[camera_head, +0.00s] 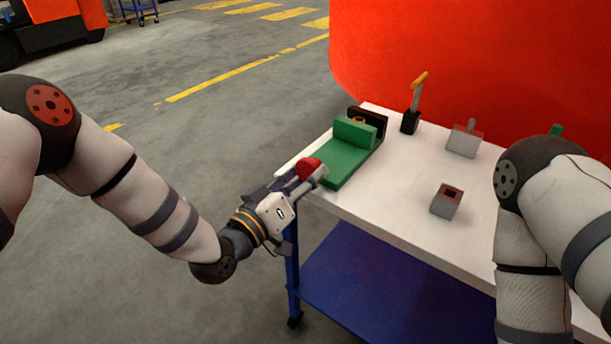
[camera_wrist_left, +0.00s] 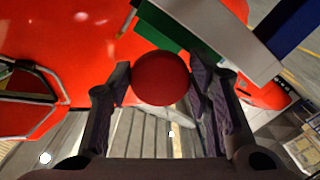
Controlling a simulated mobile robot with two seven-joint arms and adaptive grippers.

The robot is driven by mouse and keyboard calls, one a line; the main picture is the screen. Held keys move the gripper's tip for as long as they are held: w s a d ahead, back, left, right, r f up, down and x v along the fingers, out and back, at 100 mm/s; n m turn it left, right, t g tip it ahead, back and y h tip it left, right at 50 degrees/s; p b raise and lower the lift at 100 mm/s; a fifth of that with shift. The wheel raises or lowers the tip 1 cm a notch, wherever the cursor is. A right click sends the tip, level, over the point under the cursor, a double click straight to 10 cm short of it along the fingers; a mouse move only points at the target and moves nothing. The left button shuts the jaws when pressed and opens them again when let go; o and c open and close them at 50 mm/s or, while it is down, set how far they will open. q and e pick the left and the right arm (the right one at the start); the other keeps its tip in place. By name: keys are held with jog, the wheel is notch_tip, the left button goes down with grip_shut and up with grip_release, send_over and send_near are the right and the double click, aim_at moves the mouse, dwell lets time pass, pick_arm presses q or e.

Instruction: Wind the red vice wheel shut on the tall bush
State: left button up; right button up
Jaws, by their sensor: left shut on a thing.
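The green vice (camera_head: 346,160) lies along the left end of the white table, with a green sliding jaw (camera_head: 355,131) and a dark fixed jaw (camera_head: 376,121) at its far end. A small brass-coloured top, apparently the tall bush (camera_head: 357,119), shows between the jaws; its lower part is hidden. The red vice wheel (camera_head: 307,168) is at the vice's near end. My left gripper (camera_head: 312,174) is shut on the wheel; in the left wrist view the round wheel (camera_wrist_left: 161,78) sits between both fingers. My right gripper is out of view; only its arm shows.
On the white table (camera_head: 400,185) stand a dark block with an orange-topped lever (camera_head: 415,100), a grey block with a knob (camera_head: 464,139) and a grey block with a reddish recess (camera_head: 446,201). A large red body rises behind. Blue shelf (camera_head: 370,275) below.

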pick_arm(q)
jog(key=m+p, duration=0.1)
jog(key=m, duration=0.4)
jog(key=shift+a+r+m, duration=0.1)
jog(key=shift+r+m, duration=0.05)
jog(key=shift+m, duration=0.15)
jog(key=shift+w+m, duration=0.1)
jog(key=shift+m, duration=0.7)
jog(key=shift+a+m, duration=0.1)
jog(key=shift+m, duration=1.3)
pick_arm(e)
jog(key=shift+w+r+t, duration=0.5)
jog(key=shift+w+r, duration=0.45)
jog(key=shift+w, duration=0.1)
pick_arm(q)
jog(key=o, duration=1.1)
jog(key=shift+a, duration=0.1)
jog(key=v, duration=1.2)
